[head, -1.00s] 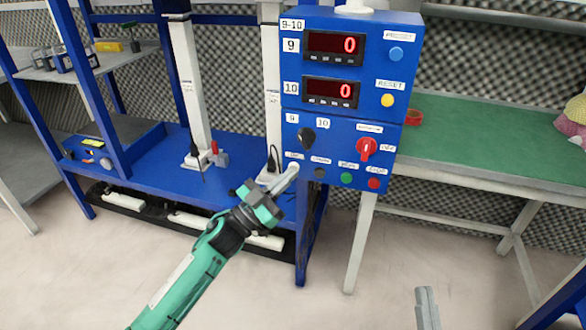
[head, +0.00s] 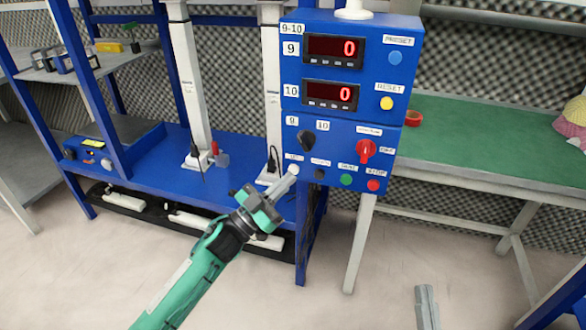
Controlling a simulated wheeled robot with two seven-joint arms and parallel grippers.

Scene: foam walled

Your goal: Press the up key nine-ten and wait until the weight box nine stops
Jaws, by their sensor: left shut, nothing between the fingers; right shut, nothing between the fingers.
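The blue control box (head: 340,120) labelled 9-10 faces me. Its displays 9 (head: 332,47) and 10 (head: 329,94) both read 0. The closed fingertips of my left gripper (head: 290,174) are at the lower left key position, under a small blurred label. They cover the key there, so I cannot tell whether it is the up key or whether it is pressed in. My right gripper (head: 428,306) is shut and empty at the bottom edge, away from the box. I cannot clearly identify weight box nine.
The panel also has a black selector knob (head: 306,140), a red switch (head: 366,150), a green button (head: 346,180) and a red button (head: 373,185). A blue rack (head: 150,165) with white columns stands left. A green-topped table (head: 480,140) stands right.

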